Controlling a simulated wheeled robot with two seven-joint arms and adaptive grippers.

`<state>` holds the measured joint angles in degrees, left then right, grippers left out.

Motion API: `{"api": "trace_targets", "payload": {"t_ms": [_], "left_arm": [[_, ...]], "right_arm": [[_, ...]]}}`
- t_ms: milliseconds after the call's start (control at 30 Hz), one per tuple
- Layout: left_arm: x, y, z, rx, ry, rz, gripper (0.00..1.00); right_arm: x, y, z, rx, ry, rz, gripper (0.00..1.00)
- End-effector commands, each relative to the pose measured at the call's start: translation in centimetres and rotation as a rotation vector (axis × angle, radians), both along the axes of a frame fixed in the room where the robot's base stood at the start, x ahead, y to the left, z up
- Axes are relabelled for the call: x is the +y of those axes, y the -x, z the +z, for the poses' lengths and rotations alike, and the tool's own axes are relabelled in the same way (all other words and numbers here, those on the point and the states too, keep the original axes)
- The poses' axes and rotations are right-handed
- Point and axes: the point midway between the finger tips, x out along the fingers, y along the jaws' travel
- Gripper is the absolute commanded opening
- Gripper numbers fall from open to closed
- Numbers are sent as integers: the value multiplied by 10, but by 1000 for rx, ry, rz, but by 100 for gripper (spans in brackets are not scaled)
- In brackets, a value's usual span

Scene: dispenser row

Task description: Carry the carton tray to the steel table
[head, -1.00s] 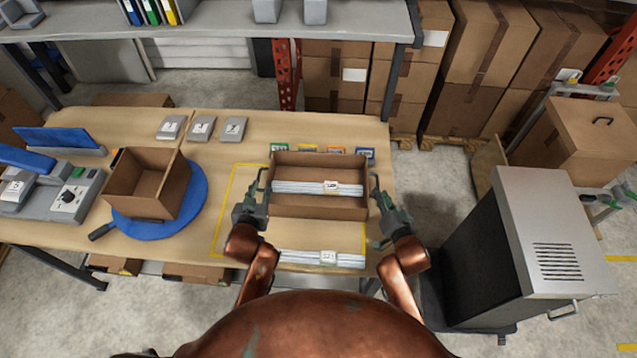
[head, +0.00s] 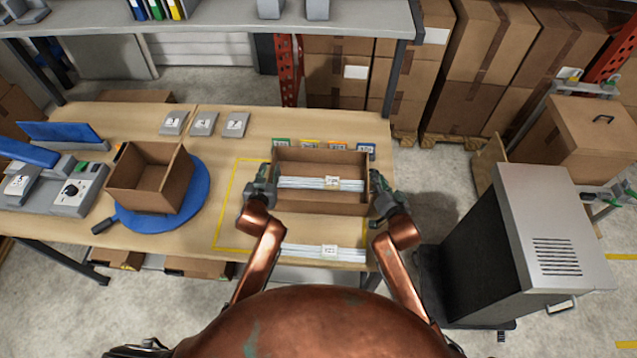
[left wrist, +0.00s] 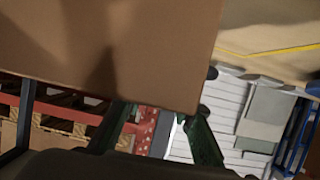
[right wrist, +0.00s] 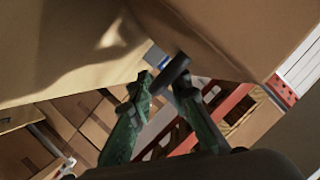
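The carton tray (head: 322,208) is an open brown box on the wooden bench. A bundle of pale rods with a white label (head: 310,184) lies inside it. My left gripper (head: 262,187) is at the tray's left end, and my right gripper (head: 382,197) is at its right end, both close against the walls. In the left wrist view, the left fingers (left wrist: 162,115) stand apart beside the brown tray wall. In the right wrist view, the right fingers (right wrist: 166,78) also stand apart near a tray corner. Contact is unclear. I cannot pick out a steel table.
Another rod bundle (head: 325,252) lies at the bench's front edge. A smaller open carton (head: 150,185) stands on a blue disc (head: 190,212) at left. Numbered grey blocks (head: 204,123) sit behind. A grey cabinet (head: 555,220) stands right, beyond a floor gap. A shelf (head: 220,22) crosses the back.

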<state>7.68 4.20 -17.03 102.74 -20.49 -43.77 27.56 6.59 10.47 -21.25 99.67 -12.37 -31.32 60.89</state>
Motion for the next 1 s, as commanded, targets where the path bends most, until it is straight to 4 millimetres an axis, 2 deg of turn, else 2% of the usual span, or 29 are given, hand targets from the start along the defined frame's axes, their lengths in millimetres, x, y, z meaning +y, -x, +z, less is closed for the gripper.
{"api": "trace_targets", "payload": {"t_ms": [267, 500, 600, 1000], "left_arm": [[1, -1, 0, 0, 0, 1, 23], [1, 0, 0, 0, 0, 1, 7], [1, 0, 0, 0, 0, 1, 0], [1, 0, 0, 0, 0, 1, 0]], "right_arm": [[1, -1, 0, -1, 0, 1, 16], [1, -1, 0, 0, 0, 1, 0], [1, -1, 0, 0, 0, 1, 0], [1, -1, 0, 0, 0, 1, 0]]}}
